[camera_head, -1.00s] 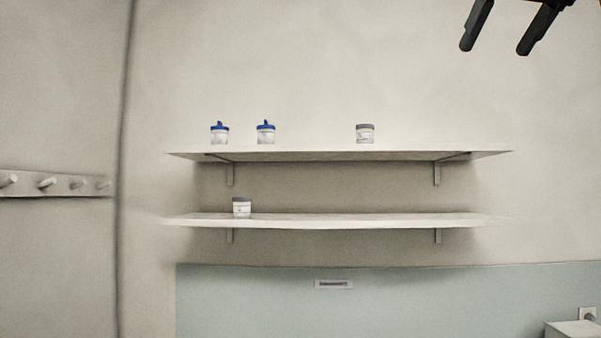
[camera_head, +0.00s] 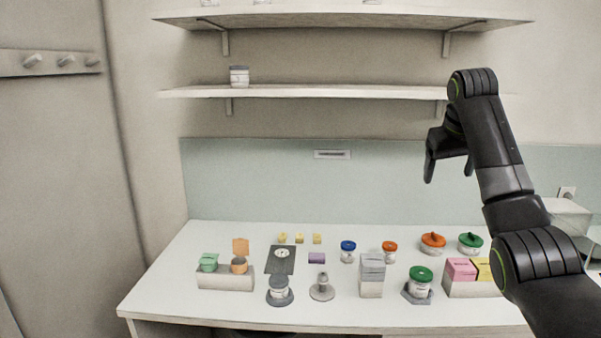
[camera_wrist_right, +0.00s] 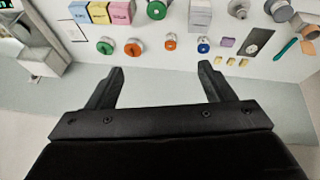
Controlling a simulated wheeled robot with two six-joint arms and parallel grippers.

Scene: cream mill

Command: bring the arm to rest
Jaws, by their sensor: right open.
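My right arm comes in from the right in the head view, raised in front of the blue-green wall panel (camera_head: 280,180). My right gripper (camera_head: 448,175) hangs from it, fingers pointing down, above the back right part of the table (camera_head: 190,308). In the right wrist view the two fingers of the gripper (camera_wrist_right: 160,85) are spread apart with nothing between them. The gripper touches nothing that I can see. My left gripper does not show in either view.
Jars with coloured lids, such as a green-lidded jar (camera_head: 420,280), small blocks and trays stand across the table. Two wall shelves hang above; the lower shelf (camera_head: 330,91) holds one grey-lidded jar (camera_head: 239,76). A white box (camera_head: 566,218) stands at the right. Pegs (camera_head: 50,62) line the left wall.

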